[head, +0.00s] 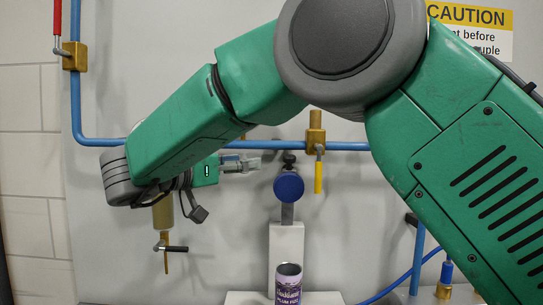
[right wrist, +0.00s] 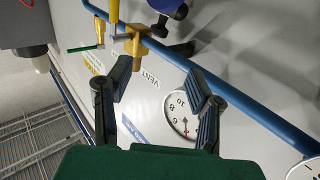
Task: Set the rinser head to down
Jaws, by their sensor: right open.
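A round blue disc (head: 288,186) with a black knob above it sits on a grey upright over a white stand (head: 287,245); it looks like the rinser head, but I cannot be sure. A purple and white can (head: 288,284) stands upright below it, its top rim visible. My right gripper (head: 256,163) is left of the disc, apart from it, pointing right. In the right wrist view the right gripper (right wrist: 160,75) has its fingers spread with nothing between them. A blue part (right wrist: 167,8), probably the disc, is cut off at the top edge. My left gripper is not in view.
A blue pipe (head: 345,146) with a brass valve (head: 316,132) and yellow handle (head: 319,176) runs behind. A red-handled valve (head: 75,55) is upper left. A brass fitting with a black lever (head: 172,248) hangs below my arm. The wrist view shows a gauge (right wrist: 182,117).

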